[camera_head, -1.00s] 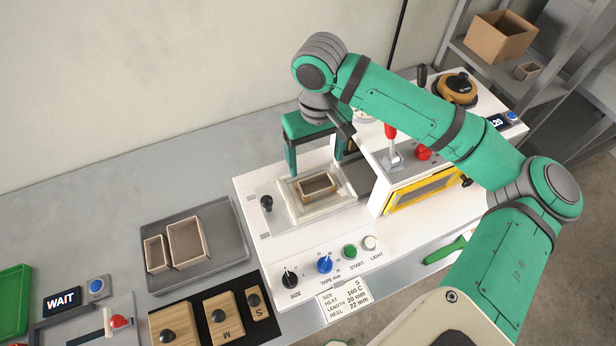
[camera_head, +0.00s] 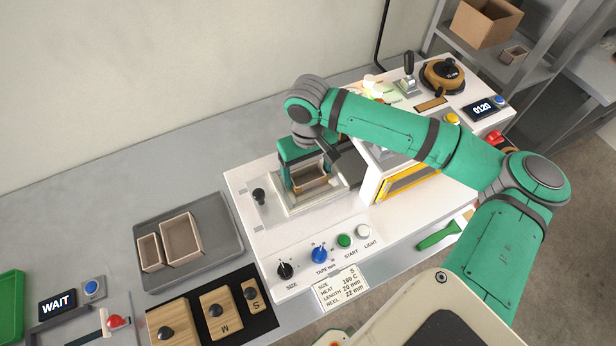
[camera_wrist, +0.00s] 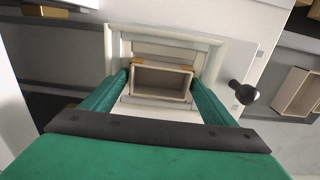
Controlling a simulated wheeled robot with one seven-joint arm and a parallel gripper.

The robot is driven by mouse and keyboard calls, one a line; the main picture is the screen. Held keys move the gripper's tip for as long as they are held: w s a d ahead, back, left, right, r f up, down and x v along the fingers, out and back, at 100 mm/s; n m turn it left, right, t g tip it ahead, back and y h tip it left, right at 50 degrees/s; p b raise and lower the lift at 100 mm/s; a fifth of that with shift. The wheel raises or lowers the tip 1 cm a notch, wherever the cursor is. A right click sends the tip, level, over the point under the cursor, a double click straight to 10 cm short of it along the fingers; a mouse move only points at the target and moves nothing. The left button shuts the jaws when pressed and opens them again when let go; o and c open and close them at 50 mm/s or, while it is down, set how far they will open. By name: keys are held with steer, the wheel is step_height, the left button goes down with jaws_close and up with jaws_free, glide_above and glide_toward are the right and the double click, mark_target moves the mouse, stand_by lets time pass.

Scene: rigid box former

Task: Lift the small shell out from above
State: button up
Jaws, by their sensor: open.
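The small shell (camera_head: 312,183) is an open, tan-walled box in the pale square frame (camera_head: 285,208) of the white machine. In the wrist view the shell (camera_wrist: 161,84) lies between the two green fingers of my gripper (camera_wrist: 161,88). My gripper (camera_head: 306,180) is open and points down, with one finger at each short end of the shell. Small gaps seem to remain at the fingertips, but I cannot tell whether they touch it. Part of the shell's far side is hidden by my gripper in the head view.
The white machine's raised housing (camera_head: 374,187) stands close to the right of my gripper. A black knob (camera_head: 259,196) stands at left. A grey tray (camera_head: 225,252) holds two more shells (camera_head: 181,240). Wooden blocks (camera_head: 222,309) lie in front.

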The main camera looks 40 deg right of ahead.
steer(key=shift+c, duration=0.6)
steer(key=c, duration=0.7)
steer(key=shift+w+r, duration=0.1)
steer(key=shift+r, duration=0.1)
